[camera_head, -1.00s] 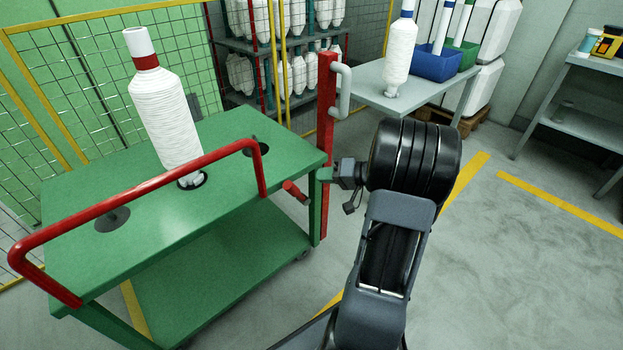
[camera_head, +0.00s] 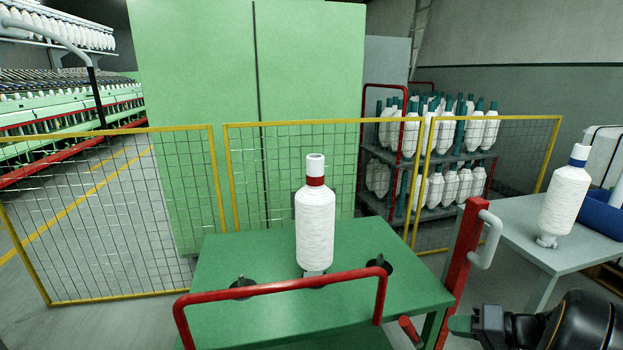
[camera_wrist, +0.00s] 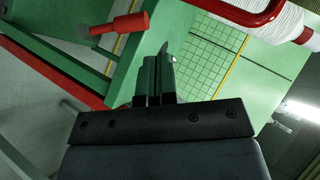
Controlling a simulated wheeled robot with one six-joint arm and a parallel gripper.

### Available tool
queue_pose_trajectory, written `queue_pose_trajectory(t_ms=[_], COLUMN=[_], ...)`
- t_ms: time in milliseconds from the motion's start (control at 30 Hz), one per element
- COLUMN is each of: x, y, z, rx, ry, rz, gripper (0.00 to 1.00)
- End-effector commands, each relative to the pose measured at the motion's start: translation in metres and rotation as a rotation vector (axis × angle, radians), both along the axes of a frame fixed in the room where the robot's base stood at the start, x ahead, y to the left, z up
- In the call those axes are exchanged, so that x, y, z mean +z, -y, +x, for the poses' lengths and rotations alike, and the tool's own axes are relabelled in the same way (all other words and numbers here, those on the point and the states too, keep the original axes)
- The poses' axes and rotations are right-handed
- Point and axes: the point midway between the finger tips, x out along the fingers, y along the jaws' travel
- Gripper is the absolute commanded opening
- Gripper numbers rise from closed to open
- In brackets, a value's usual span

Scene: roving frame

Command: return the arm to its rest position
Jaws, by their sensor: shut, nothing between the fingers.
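My gripper (camera_head: 462,325) shows at the lower right of the head view, beside the right corner of the green trolley (camera_head: 250,250) and close to the red post (camera_head: 464,265). Its fingers are together and empty; they also show in the wrist view (camera_wrist: 158,70). My black arm runs off the lower right edge of the head view, so most of it is hidden. A white bobbin with a red band (camera_head: 315,225) stands upright on the trolley. It also shows in part at the top right of the wrist view (camera_wrist: 262,14).
The trolley has a red handrail (camera_head: 275,289) and a short red handle (camera_head: 410,331) near my gripper. A grey table (camera_head: 510,240) on the right carries a blue-banded bobbin (camera_head: 565,195) and a blue bin (camera_head: 600,215). A yellow-framed mesh fence (camera_head: 110,210) and bobbin rack (camera_head: 440,165) stand behind.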

Motion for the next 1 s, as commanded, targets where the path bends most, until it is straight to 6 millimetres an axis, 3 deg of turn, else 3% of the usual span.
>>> queue_pose_trajectory(t_ms=[33,200,300,500,733,1000], x=[0.045,0.116,0.157,0.231,0.29,0.313], y=[-0.027,-0.097,-0.126,-0.16,-0.176,-0.183], z=[0.0,-0.02,-0.036,-0.064,-0.08,-0.084], rx=[0.062,0.197,0.237,0.243,0.195,0.163], ry=[-0.063,-0.289,-0.373,-0.411,-0.327,-0.264], rz=[-0.043,-0.24,-0.387,-0.678,-0.888,-0.96], gripper=[0.0,0.0,0.0,0.0,0.0,0.0])
